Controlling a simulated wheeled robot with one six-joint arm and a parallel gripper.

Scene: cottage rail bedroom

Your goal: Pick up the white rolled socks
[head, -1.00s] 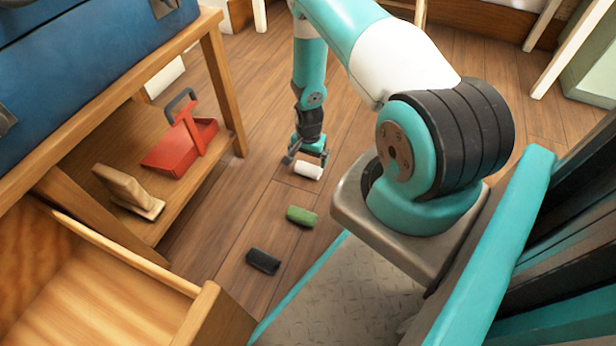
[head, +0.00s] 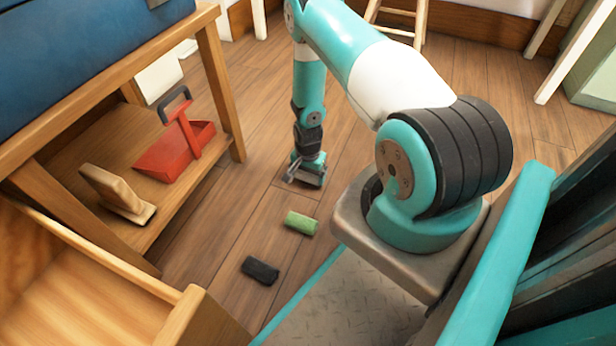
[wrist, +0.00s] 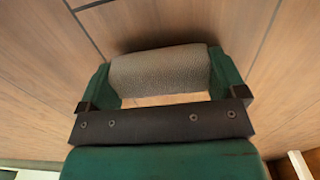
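The white rolled socks (wrist: 160,70) show in the wrist view as a pale, knitted roll lying crosswise between the two fingers of my gripper (wrist: 162,78). The green fingers press against both ends of the roll with no gap showing, so my gripper appears shut on it. In the head view my gripper (head: 307,176) is low, at the floor, and hides the socks. I cannot tell whether the roll is clear of the floor.
A wooden shelf (head: 185,205) at left holds a red dustpan (head: 175,152) and a brush (head: 117,193). A wooden drawer (head: 130,259) juts in at lower left.

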